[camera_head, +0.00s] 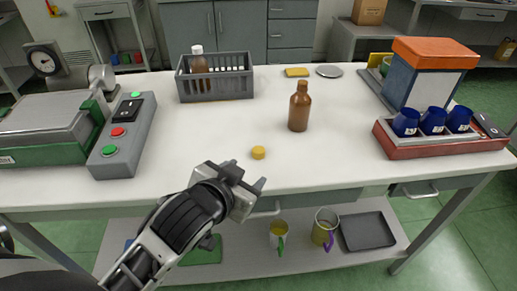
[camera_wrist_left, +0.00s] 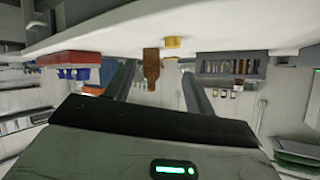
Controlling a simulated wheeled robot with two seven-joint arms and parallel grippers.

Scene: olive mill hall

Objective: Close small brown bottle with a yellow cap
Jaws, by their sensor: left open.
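A small brown bottle (camera_head: 300,107) stands upright and uncapped near the middle of the white table. A yellow cap (camera_head: 258,152) lies on the table in front of it and to its left, apart from the bottle. My left gripper (camera_head: 246,179) is open and empty near the table's front edge, short of the cap. In the left wrist view, which looks upside down, the bottle (camera_wrist_left: 151,70) and the cap (camera_wrist_left: 172,43) show beyond the two spread fingers (camera_wrist_left: 158,75). My right gripper is not in view.
A control box (camera_head: 122,137) and a scale (camera_head: 45,118) stand at the left. A red tray (camera_head: 440,147) with blue cups stands at the right.

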